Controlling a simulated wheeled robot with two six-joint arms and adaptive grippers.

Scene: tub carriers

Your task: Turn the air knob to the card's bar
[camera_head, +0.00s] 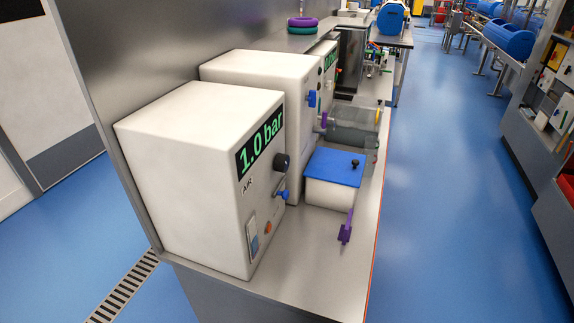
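The air knob (282,162) is a round black knob on the front face of the nearest white box (180,165). The box is marked AIR, and its dark display (260,143) reads 1.0 bar in green. The direction of the knob's pointer is too small to tell. A small blue valve or fitting (282,195) sits just below the knob. I cannot make out a card with a bar value. Neither of my grippers is in view, and nothing touches the knob.
A white tub with a blue lid (335,168) stands on the steel bench (300,270) beside the box. A purple clamp-like piece (346,228) is at its near side. A clear cylinder (352,127) lies behind. Open blue floor (440,190) is to the right.

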